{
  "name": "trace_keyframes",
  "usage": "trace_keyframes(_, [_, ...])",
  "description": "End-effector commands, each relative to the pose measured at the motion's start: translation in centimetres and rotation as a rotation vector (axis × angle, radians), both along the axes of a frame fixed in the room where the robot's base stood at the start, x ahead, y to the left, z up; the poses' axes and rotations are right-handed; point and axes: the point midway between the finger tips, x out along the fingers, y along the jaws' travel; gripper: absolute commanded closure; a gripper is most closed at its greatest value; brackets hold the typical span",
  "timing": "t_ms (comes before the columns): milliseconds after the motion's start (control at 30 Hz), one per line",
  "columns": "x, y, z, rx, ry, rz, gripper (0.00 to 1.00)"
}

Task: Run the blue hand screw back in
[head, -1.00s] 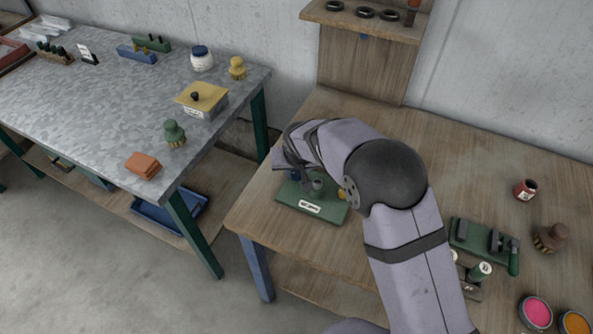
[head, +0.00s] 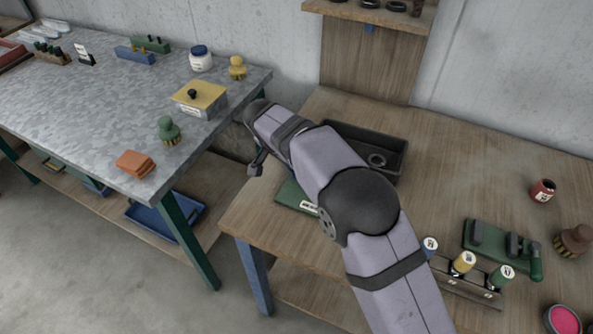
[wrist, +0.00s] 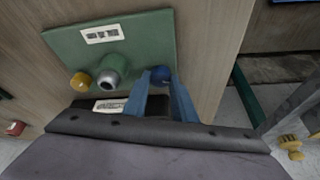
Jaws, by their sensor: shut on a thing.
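In the wrist view the blue hand screw (wrist: 158,73) sits at one edge of the green fixture (wrist: 140,37). My gripper (wrist: 160,77) has its two blue fingers closed on the hand screw, one on each side, partly covering it. On the same fixture are a green boss with a grey metal mouth (wrist: 108,68) and a yellow knob (wrist: 81,80). In the head view only part of the green fixture (head: 288,196) shows on the wooden bench; my arm hides the hand screw and my fingertips.
A black tray (head: 398,160) with a ring stands behind my arm. To the right are a rack of capped bottles (head: 462,264), a green clamp device (head: 490,243), a red jar (head: 542,190) and a brush (head: 572,241). A metal-topped table (head: 90,110) stands at left.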

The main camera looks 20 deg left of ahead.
Motion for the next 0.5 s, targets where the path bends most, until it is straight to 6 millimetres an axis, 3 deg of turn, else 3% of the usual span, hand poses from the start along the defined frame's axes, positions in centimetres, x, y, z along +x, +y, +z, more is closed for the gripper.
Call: trace_keyframes(500, [0.09,0.31,0.25,0.001,0.002,-0.399,0.98])
